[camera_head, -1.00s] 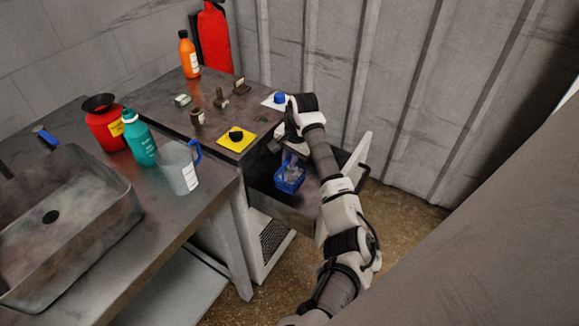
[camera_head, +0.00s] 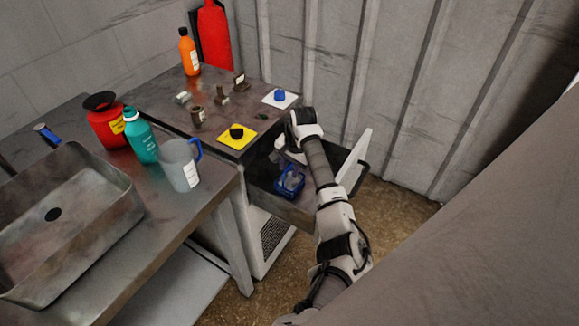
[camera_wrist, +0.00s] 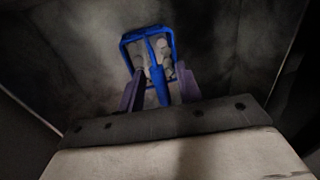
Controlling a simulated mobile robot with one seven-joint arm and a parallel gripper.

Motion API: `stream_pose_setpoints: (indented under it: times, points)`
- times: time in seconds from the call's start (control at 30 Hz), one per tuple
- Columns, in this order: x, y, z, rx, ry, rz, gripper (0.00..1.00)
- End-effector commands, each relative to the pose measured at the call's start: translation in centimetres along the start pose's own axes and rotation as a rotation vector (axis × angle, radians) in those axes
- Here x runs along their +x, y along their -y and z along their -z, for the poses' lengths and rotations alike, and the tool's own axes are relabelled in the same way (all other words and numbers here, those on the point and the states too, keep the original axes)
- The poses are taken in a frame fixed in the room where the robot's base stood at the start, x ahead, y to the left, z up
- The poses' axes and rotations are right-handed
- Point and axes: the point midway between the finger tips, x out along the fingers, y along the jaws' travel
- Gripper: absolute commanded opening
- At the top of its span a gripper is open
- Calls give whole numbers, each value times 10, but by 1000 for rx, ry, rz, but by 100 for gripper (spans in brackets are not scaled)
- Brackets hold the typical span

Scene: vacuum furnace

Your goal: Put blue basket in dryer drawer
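The blue basket (camera_head: 289,182) holds grey lumps and sits inside the pulled-out dryer drawer (camera_head: 346,166), near its left side. In the wrist view the basket (camera_wrist: 124,50) looks upright on the dark drawer floor. Its blue handle (camera_wrist: 158,80) runs toward me between my fingers. My gripper (camera_wrist: 160,76) is above the basket, with its two fingers apart on either side of the handle and a gap showing on both sides. In the head view my wrist and arm partly cover the drawer and hide the fingertips.
The dryer top holds a yellow pad (camera_head: 247,143) with a black knob, a white pad (camera_head: 290,101) with a blue knob, and small metal parts. A clear jug (camera_head: 179,166) stands near the sink (camera_head: 110,200). The corrugated wall (camera_head: 400,90) is close behind the drawer.

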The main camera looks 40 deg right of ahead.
Motion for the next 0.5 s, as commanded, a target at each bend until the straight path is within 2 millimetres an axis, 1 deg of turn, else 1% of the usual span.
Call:
stream_pose_setpoints:
  times: [0.2, 0.33, 0.43, 0.5]
  points:
    - [-1, 0, 0, 0, 0, 0, 35]
    - [-7, 1, 1, 0, -2, 1, 35]
    - [-21, 0, 2, 0, -4, 1, 35]
    - [-36, 0, 1, -2, -6, 1, 35]
